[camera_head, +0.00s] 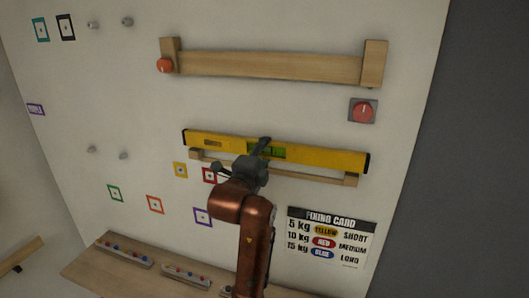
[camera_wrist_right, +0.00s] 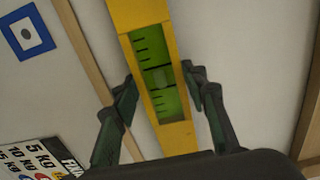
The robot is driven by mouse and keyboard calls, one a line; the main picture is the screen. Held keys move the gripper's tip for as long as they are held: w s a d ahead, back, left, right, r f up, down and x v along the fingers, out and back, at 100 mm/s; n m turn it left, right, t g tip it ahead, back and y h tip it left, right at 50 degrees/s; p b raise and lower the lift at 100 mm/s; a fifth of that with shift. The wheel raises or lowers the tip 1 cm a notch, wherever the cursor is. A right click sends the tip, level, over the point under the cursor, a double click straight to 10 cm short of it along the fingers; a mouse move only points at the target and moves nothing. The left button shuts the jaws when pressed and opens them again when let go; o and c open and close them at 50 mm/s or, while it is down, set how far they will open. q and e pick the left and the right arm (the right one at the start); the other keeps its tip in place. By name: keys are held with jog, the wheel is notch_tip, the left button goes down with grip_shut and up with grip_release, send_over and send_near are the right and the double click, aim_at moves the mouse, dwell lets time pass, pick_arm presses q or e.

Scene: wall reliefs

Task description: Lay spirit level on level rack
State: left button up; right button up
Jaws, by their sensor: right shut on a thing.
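The yellow spirit level (camera_head: 325,156) with black end caps and a green vial window lies lengthwise along the wall in the head view. My right gripper (camera_head: 262,147) is shut on it near its middle. In the wrist view the spirit level (camera_wrist_right: 126,14) runs between my two dark fingers, with the green vial between them. The level rack (camera_head: 312,177), a thin wooden rail with small end blocks, shows just below and behind the level, about parallel to it. The level covers part of the rack; I cannot tell whether they touch. My left gripper is not in view.
A thicker wooden beam (camera_head: 270,66) with end blocks is higher on the wall. Small coloured frames and pegs dot the left side. A wooden shelf (camera_head: 110,268) runs along the bottom.

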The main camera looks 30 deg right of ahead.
jog(key=shift+f, duration=0.55)
dwell(0.9)
jog(key=o, duration=1.1)
jog(key=shift+o, duration=0.7)
jog(key=shift+f, duration=0.1)
